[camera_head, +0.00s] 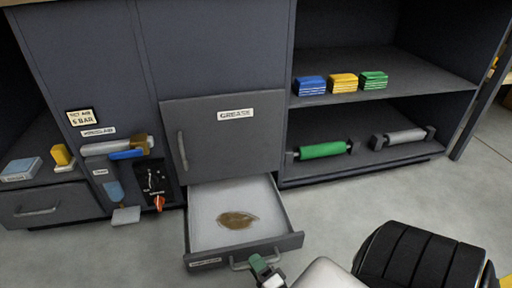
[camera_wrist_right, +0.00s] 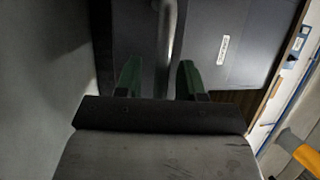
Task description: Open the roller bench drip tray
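The drip tray (camera_head: 196,215) is a pale drawer with a dark front at the bottom of the bench in the head view. It is pulled out, with a brown oily puddle (camera_head: 237,220) on its floor. Its bar handle (camera_head: 236,267) is on the front and also shows in the right wrist view (camera_wrist_right: 167,45). My right gripper (camera_head: 260,266) is at the handle's right part. In the right wrist view its green fingers (camera_wrist_right: 158,80) stand apart with the bar between them, and gaps show beside the bar. My left gripper is out of view.
Above the tray is a closed GREASE door (camera_head: 225,135) with a vertical handle. Controls and a red-orange knob (camera_head: 159,202) are to its left. Shelves on the right hold a green roller (camera_head: 322,150), a grey roller (camera_head: 405,136) and coloured stacks (camera_head: 343,83). Grey floor (camera_head: 330,205) is free right of the tray.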

